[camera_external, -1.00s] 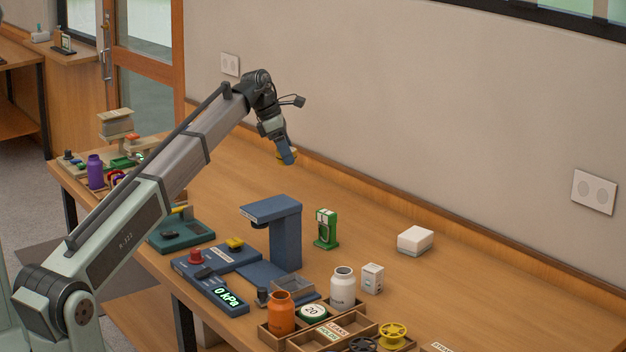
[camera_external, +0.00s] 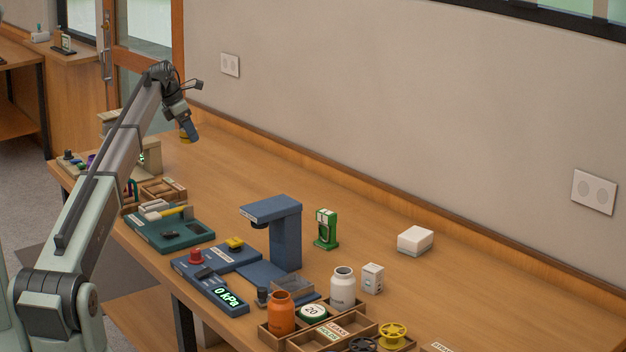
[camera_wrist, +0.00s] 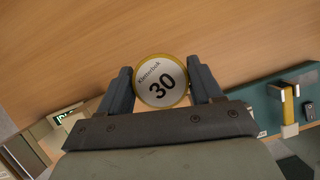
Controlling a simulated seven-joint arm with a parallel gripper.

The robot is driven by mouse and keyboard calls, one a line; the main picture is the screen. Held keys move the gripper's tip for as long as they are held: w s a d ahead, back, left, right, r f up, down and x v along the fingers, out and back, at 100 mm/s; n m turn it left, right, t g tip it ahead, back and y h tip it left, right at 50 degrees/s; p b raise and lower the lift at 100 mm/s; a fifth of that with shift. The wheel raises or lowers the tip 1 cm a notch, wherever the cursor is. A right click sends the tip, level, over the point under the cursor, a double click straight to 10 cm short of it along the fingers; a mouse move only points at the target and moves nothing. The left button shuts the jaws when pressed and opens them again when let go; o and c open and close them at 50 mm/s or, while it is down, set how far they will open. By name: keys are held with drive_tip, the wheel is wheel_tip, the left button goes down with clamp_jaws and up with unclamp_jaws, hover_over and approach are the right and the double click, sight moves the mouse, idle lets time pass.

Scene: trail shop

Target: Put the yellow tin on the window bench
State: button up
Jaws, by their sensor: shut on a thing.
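My gripper (camera_external: 188,131) is shut on the yellow tin (camera_wrist: 161,81). In the wrist view the tin is round, with a yellow rim and a pale lid reading "30", and sits between the two fingers. In the outside view the tin (camera_external: 183,138) shows only as a bit of yellow at the fingers, held above the back left part of the long wooden workbench (camera_external: 330,215). A wooden bench (camera_external: 80,62) stands under the window at the far left, beyond the workbench and apart from the gripper; it may be the window bench.
A green-blue tray (camera_external: 165,238), a blue press (camera_external: 285,230) and a small green device (camera_external: 326,229) stand on the workbench. An orange jar (camera_external: 281,315) and a white jar (camera_external: 342,290) are at the front. A door (camera_external: 148,55) is beside the far bench.

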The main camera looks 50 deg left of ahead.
hover_over(196, 188)
drive_tip(key=s, duration=0.1)
drive_tip(key=f, duration=0.4)
drive_tip(key=shift+s+a+f, duration=0.2)
drive_tip(key=shift+a+f, duration=0.05)
drive_tip(key=shift+f, duration=5.3)
drive_tip(key=o, duration=1.2)
drive_tip(key=shift+f, duration=0.15)
drive_tip(key=shift+c, duration=0.2)
drive_tip(key=d+v, duration=0.1)
drive_tip(key=v, duration=1.1)
drive_tip(key=shift+a+r, duration=0.2)
drive_tip(key=shift+a, duration=0.25)
